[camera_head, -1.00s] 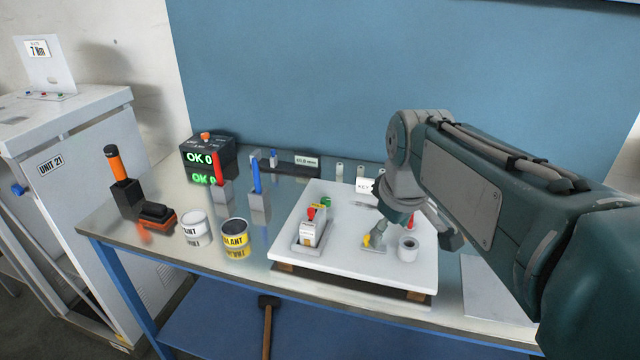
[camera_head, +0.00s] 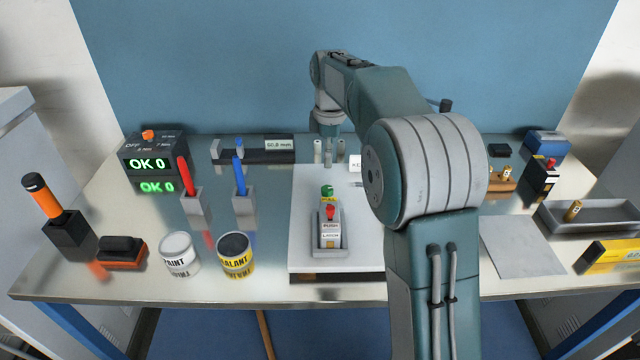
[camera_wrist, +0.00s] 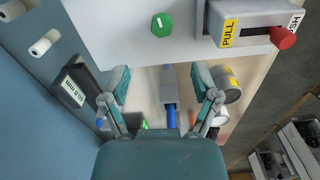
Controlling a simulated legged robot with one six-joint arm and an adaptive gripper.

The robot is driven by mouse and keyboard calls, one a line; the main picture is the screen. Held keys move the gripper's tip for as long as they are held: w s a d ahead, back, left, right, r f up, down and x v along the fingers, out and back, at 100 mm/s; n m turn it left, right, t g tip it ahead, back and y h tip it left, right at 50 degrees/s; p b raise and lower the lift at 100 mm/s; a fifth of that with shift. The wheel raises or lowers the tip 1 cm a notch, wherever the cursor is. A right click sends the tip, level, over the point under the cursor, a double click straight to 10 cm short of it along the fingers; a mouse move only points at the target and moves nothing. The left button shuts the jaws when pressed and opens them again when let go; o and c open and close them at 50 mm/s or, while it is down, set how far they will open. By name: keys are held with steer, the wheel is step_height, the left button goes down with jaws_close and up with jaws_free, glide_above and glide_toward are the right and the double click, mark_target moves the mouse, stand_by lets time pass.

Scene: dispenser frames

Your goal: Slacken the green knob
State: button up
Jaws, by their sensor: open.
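The green knob (camera_head: 327,190) stands on the white board (camera_head: 305,240) in the head view, just behind a grey fixture (camera_head: 331,246) with a red knob and PUSH/PULL labels. In the wrist view the green knob (camera_wrist: 161,24) shows its top with a small white mark, near the upper edge. My gripper (camera_wrist: 161,82) is open with nothing between its fingers. The green knob lies above the fingertips in the wrist picture, apart from them. In the head view my wrist hangs behind the knob, and the fingers are hard to make out.
The red-knobbed fixture (camera_wrist: 252,25) is close to the green knob. Left of the board stand red and blue marker holders (camera_head: 244,205), a paint can (camera_head: 178,254) and a yellow can (camera_head: 236,255). A gauge bar (camera_head: 262,151) lies at the back. Trays and boxes are at right.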

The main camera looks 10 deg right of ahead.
glide_above(327, 188)
steer(key=d, duration=0.1)
step_height(327, 188, down, 5)
steer(key=shift+r, duration=0.1)
steer(key=f, duration=0.1)
steer(key=a+f, duration=0.1)
steer(key=f, duration=0.2)
steer(key=shift+a+f, duration=0.4)
steer(key=shift+d+f, duration=0.15)
steer(key=shift+f, duration=0.05)
steer(key=shift+d, duration=0.5)
steer(key=shift+a, duration=0.1)
steer(key=c, duration=0.9)
steer(key=shift+a, duration=0.2)
jaws_close()
